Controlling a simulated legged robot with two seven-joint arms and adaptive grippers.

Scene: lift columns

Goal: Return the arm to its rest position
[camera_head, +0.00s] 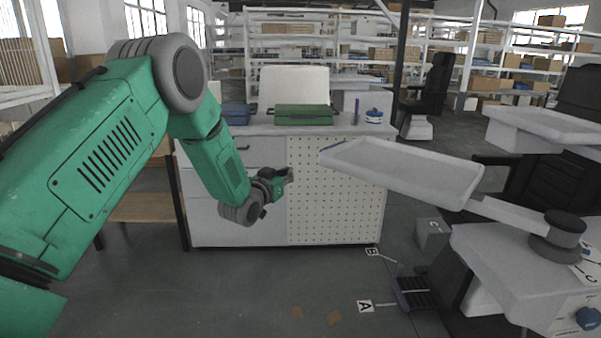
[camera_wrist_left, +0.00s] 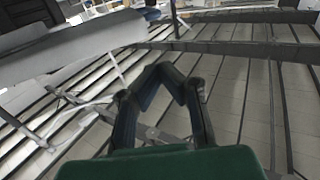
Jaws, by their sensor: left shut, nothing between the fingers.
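My green left arm (camera_head: 110,150) comes in from the left of the head view and bends down at the elbow. My left gripper (camera_head: 288,174) is in front of the white cabinet with the pegboard panel (camera_head: 335,195). It is shut and holds nothing. In the left wrist view its dark fingers (camera_wrist_left: 165,72) stand in the middle, with no object between them. My right arm and gripper are not in view.
A grey tray on an arm (camera_head: 405,170) extends from the right, to the right of my left gripper. A green case (camera_head: 303,115) and a blue case (camera_head: 237,113) lie on the cabinet top. A purple-edged pedal (camera_head: 413,293) is on the floor. The floor below the gripper is clear.

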